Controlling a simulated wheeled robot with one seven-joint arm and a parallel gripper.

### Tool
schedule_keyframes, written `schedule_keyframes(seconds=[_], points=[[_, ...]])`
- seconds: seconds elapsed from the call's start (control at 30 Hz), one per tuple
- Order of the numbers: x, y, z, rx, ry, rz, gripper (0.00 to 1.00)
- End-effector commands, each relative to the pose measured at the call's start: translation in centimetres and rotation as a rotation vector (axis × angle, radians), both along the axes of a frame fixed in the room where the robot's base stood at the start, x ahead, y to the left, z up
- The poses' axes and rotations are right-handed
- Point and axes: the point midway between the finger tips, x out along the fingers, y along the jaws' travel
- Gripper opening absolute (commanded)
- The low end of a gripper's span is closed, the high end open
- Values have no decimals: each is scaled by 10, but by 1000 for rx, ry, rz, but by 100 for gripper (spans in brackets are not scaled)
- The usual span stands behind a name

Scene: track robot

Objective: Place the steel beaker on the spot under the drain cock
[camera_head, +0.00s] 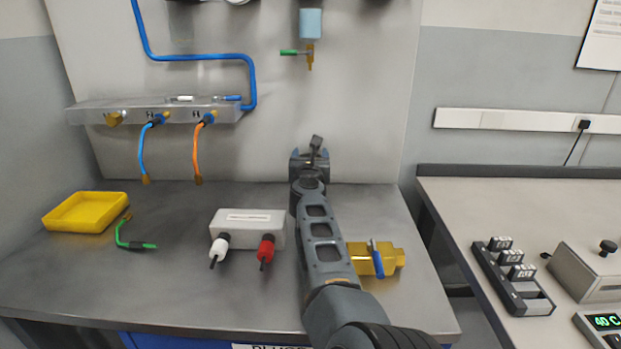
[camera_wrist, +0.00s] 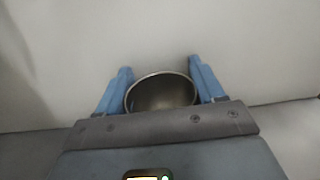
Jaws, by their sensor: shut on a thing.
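The steel beaker (camera_wrist: 162,93) shows in the wrist view as a round metal rim and dark inside, between the two blue fingers of my gripper (camera_wrist: 160,72). The gripper is shut on it. In the head view my gripper (camera_head: 310,158) is in front of the back panel, below the drain cock (camera_head: 310,55), which has a brass spout and a green lever. The beaker is hidden behind my gripper and arm in the head view. The spot under the cock is hidden there too, and I cannot tell whether the beaker touches the bench.
A shelf with blue and orange hoses (camera_head: 197,155) hangs at left.

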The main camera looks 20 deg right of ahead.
Motion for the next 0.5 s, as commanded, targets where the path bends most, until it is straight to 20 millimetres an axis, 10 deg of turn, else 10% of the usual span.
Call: schedule_keyframes(seconds=[0.5], points=[[0,0,-39,0,1,-1,36]])
